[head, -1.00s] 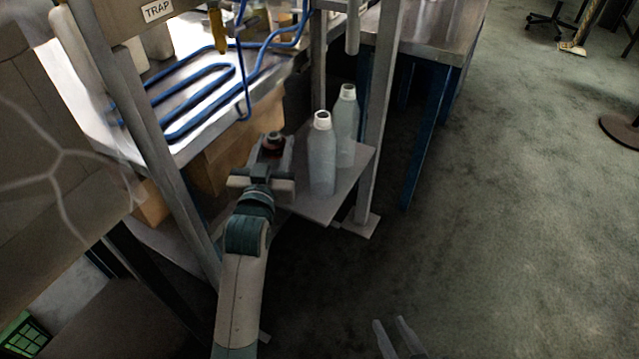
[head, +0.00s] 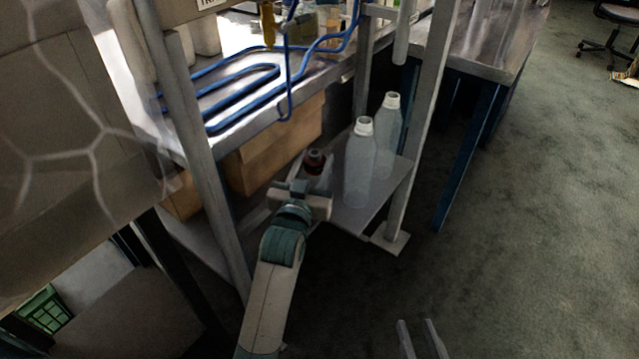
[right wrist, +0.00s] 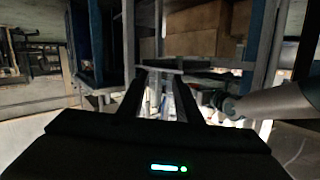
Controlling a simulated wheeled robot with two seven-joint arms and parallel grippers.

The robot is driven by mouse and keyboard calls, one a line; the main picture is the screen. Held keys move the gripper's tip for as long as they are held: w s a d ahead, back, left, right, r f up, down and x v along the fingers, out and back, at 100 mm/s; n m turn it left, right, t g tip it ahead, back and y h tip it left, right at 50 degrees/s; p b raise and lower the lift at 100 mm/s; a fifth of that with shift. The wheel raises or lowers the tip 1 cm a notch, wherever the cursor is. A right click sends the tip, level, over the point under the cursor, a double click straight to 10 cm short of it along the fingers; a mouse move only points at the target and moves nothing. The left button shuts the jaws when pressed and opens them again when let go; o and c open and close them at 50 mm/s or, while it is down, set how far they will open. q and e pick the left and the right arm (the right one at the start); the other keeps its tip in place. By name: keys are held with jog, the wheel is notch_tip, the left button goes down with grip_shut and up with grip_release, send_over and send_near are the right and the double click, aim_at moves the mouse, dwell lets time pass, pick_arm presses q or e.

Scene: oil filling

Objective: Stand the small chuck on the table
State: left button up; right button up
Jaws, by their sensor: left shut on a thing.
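My left gripper (head: 314,180) is shut on a small dark red and black piece (head: 315,160), which seems to be the small chuck. The gripper's fingers hide its lower part. In the head view it shows just left of the pale bottles, over or beside the lower shelf; I cannot tell whether it touches the shelf. My left arm also shows at the right of the right wrist view. My right gripper (head: 422,338) is at the bottom of the head view, its fingers apart and empty. Its fingers (right wrist: 162,98) also show apart in the right wrist view.
Metal posts (head: 425,110) frame the rack. The worktop (head: 225,70) carries blue tubing (head: 235,90). A cardboard box (head: 275,145) sits below.

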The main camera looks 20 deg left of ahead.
aim_at(315, 183)
pick_arm(q)
jog(key=shift+f, duration=1)
pick_arm(e)
jog(key=shift+w+a+r+t, duration=0.1)
jog(key=shift+a+r+t, duration=0.15)
jog(key=shift+r+t, duration=0.65)
pick_arm(q)
jog(key=shift+f, duration=0.1)
pick_arm(e)
jog(key=shift+r, duration=0.15)
